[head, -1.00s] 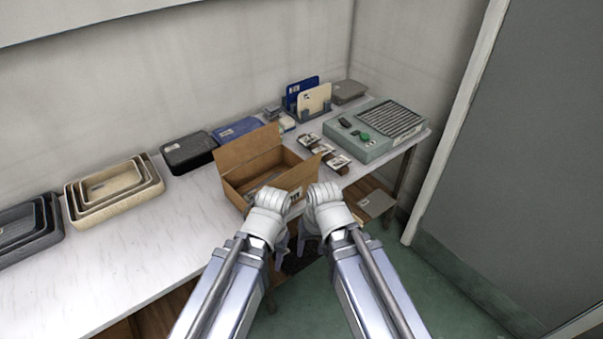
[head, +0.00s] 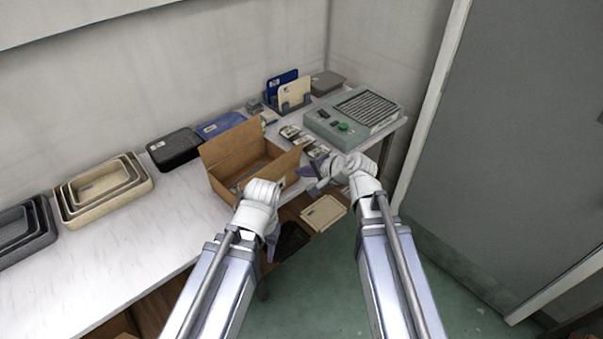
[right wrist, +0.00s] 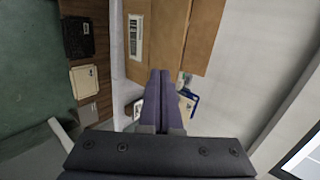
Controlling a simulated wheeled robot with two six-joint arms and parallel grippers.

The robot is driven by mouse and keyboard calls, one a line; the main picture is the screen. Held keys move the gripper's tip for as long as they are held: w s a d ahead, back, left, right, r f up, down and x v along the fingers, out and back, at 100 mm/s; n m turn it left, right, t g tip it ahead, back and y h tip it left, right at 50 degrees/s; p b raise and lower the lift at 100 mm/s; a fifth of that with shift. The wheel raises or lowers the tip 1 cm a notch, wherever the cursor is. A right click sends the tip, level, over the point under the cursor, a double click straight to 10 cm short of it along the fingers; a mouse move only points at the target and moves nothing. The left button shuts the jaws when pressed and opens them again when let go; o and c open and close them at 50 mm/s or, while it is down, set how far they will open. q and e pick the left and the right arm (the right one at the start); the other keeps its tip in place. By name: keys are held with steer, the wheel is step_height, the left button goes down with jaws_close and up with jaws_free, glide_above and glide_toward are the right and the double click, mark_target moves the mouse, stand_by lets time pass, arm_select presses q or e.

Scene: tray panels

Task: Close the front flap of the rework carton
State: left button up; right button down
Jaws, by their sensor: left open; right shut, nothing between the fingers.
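The rework carton (head: 223,187) is an open brown box near the table's front edge. In the head view its tall back panel (head: 232,147) stands up and the front panel (head: 277,168) leans outward; my left arm partly hides the front. The right wrist view shows a brown carton panel (right wrist: 163,45) with a white label (right wrist: 135,38). My right gripper (head: 314,175) is shut and empty beside the carton's right front end; its closed fingers (right wrist: 160,75) show in the wrist view; touching is unclear. My left gripper (head: 271,240) is open, low in front of the carton.
Several small labelled parts (head: 300,138) and a green-grey device (head: 350,117) are right of the carton. A black tray (head: 172,151) and nested beige trays (head: 105,192) are to its left. A cream panel (head: 324,212) lies on the shelf below. Floor at right is clear.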

mark_target(274, 163)
arm_select(q)
steer(key=shift+f+b, duration=1.2)
steer(key=shift+f, duration=0.55)
arm_select(e)
steer(key=shift+w+a+f, duration=0.6)
steer(key=shift+w+a, duration=0.45)
steer(key=shift+w, duration=0.15)
steer(key=shift+w+a+f, duration=0.55)
steer(key=shift+w+a, duration=0.45)
steer(key=shift+w, duration=0.15)
steer(key=shift+w+a+f, duration=0.6)
steer(key=shift+w+a, duration=0.45)
steer(key=shift+w, duration=0.15)
arm_select(q)
steer(key=shift+r, duration=0.1)
